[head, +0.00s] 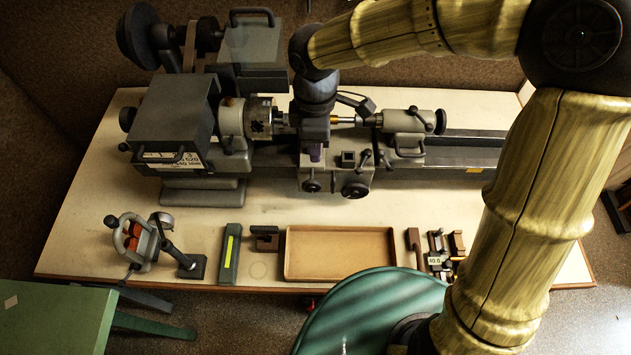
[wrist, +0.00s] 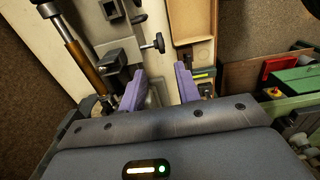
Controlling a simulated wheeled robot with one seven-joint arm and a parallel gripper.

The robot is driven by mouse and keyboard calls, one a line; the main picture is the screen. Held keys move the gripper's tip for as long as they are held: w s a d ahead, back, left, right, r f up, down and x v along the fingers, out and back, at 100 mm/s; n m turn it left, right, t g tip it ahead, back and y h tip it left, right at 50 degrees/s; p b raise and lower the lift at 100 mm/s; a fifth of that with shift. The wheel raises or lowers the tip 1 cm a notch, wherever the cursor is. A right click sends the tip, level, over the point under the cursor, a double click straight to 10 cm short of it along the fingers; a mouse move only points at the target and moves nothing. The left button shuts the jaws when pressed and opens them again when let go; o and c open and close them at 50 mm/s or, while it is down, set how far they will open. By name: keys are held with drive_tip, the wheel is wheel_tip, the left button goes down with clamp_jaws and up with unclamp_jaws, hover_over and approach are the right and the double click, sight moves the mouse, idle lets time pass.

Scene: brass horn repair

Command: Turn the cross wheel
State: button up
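Two dark hand wheels sit on the front of the lathe carriage (head: 335,170): a smaller one (head: 311,186) on the left and a larger one (head: 356,188) on the right. Neither is labelled, so I cannot tell for sure which is the cross wheel. In the wrist view a small black wheel (wrist: 153,44) on a shaft stands just beyond my gripper (wrist: 160,87). Its two purple fingers are spread apart with nothing held between them. In the head view my wrist hides the fingertips and part of the carriage; only a bit of purple shows.
The chuck (head: 260,117) is left of my gripper, and the tailstock (head: 408,130) is right. A brass rod (wrist: 88,70) lies close to the fingers in the wrist view.

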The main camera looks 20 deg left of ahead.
sight(316, 182)
wheel_tip(316, 182, down, 16)
drive_tip(key=shift+f+p, duration=0.1)
drive_tip(key=shift+p, duration=0.25)
clamp_jaws()
